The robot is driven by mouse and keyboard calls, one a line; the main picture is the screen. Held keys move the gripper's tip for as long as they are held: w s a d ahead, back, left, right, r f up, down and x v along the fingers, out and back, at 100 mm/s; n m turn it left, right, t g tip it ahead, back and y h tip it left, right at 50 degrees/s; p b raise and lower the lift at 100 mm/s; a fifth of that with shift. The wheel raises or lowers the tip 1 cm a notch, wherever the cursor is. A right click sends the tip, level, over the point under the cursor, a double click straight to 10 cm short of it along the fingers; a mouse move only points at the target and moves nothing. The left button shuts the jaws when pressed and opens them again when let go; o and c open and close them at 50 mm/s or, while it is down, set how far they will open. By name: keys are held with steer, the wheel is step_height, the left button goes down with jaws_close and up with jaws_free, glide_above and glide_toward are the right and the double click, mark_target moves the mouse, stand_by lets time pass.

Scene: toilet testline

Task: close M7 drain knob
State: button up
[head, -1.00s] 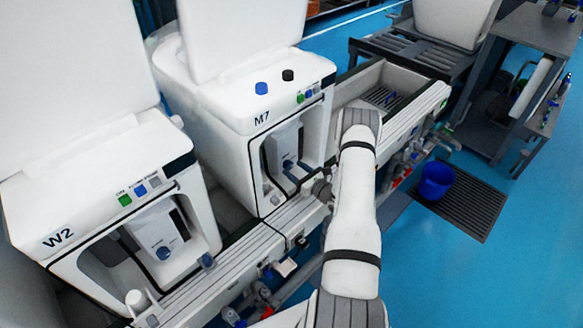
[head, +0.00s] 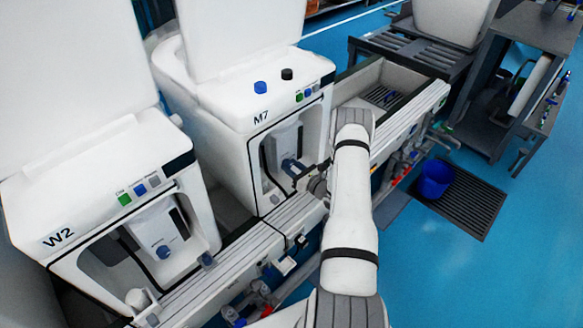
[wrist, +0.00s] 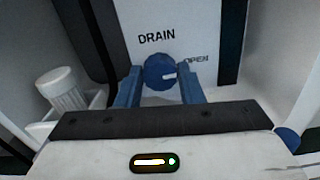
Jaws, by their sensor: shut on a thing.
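The M7 unit (head: 262,118) is the white toilet at the centre of the head view, with an open front bay. Inside it, the wrist view shows the blue drain knob (wrist: 160,71) on a white panel under the word DRAIN. The knob's white mark points right, toward the word OPEN (wrist: 196,60). My gripper (wrist: 160,88) has its two blue fingers on either side of the knob, shut on it. In the head view my gripper (head: 291,168) reaches into the M7 bay, and the knob is mostly hidden there.
The W2 unit (head: 62,238) stands at the left with its own blue knob (head: 163,252). A white ribbed cap (wrist: 62,88) sits left of the fingers in the wrist view. A grey rail (head: 240,250) runs below the bays. A blue bucket (head: 435,178) stands on a floor grate.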

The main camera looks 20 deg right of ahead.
steer(key=shift+f+n+b, duration=0.1)
steer(key=shift+n+b, duration=0.2)
steer(key=shift+b, duration=0.2)
steer(key=n+b, duration=0.2)
steer(key=b, duration=0.1)
steer(key=shift+f+n, duration=0.15)
steer(key=shift+n, duration=0.15)
steer(key=n+b, duration=0.5)
steer(key=b, duration=0.2)
steer(key=shift+n, duration=0.3)
steer(key=n+b, duration=0.5)
steer(key=b, duration=0.2)
steer(key=shift+f, duration=0.1)
steer(key=n+b, duration=0.2)
steer(key=b, duration=0.2)
steer(key=shift+n, duration=0.3)
steer(key=shift+r+n+b, duration=0.2)
steer(key=shift+n+b, duration=0.1)
steer(key=shift+b, duration=0.1)
steer(key=shift+r, duration=0.1)
steer(key=o, duration=1)
